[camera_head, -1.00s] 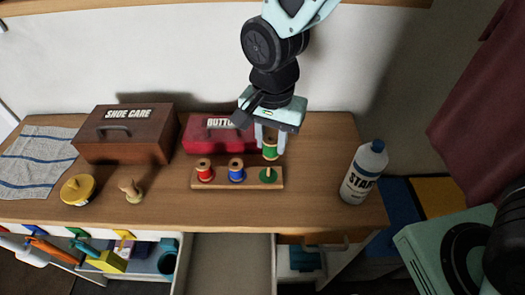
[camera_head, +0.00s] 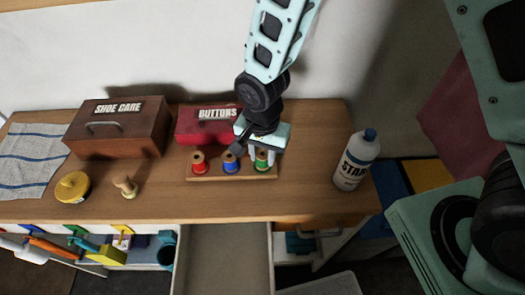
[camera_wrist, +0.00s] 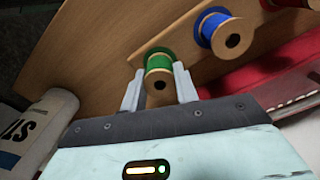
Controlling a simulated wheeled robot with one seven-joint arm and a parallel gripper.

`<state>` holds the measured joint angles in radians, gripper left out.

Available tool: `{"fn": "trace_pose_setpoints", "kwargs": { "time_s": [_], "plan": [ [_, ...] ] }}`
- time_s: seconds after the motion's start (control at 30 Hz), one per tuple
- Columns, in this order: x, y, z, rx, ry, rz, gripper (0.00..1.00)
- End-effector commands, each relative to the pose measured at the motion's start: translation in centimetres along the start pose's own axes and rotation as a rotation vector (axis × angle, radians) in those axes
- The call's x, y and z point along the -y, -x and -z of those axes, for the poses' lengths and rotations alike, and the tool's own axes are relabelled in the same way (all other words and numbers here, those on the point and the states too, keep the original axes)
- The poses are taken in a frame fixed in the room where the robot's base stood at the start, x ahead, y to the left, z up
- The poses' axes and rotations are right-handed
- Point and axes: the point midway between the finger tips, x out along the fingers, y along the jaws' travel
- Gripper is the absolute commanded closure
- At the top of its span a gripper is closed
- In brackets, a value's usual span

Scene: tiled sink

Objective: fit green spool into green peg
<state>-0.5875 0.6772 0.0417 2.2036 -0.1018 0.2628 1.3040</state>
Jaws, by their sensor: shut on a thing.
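The green spool (camera_head: 262,162) is upright between the fingers of my gripper (camera_head: 262,157), at the right end of the wooden peg board (camera_head: 217,178). In the wrist view the green spool (camera_wrist: 158,63) sits between the two grey fingertips, its wooden end with the hole facing the camera. A bit of green shows around its far end, over the board. The green peg is hidden by the spool, and I cannot tell if the spool sits fully down. The red spool (camera_head: 199,164) and blue spool (camera_head: 231,163) stand on the board to the left.
A red BUTTONS box (camera_head: 200,123) stands right behind the board. A brown SHOE CARE box (camera_head: 117,125) is farther left. A white bottle with blue cap (camera_head: 356,162) stands to the right. A yellow tin (camera_head: 72,187) and small wooden item (camera_head: 125,186) stand front left. A drawer below is open.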

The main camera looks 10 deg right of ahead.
Motion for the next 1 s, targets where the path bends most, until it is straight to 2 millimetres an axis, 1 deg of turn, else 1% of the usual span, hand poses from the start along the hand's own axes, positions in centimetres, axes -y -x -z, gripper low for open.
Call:
{"fn": "trace_pose_setpoints", "kwargs": {
  "time_s": [0.17,0.3,0.33,0.37,0.4,0.67,0.8,0.87,1.0],
  "plan": [
    [0.0,0.0,0.0,0.0,0.0,0.001,0.92],
    [0.0,-0.4,0.0,0.0,0.0,0.0,0.92],
    [0.0,-0.4,0.0,0.0,0.0,0.0,0.68],
    [0.0,-0.3,0.0,0.0,0.0,0.0,0.59],
    [0.0,-0.3,0.0,0.0,0.0,0.0,0.49],
    [0.0,-0.3,0.0,0.0,0.0,0.0,0.49],
    [0.1,0.3,0.0,-0.001,0.0,0.002,0.49],
    [0.1,0.8,0.1,-0.002,0.0,0.004,0.49],
    [0.1,3.0,0.0,-0.002,0.0,0.007,0.49]
  ]
}}
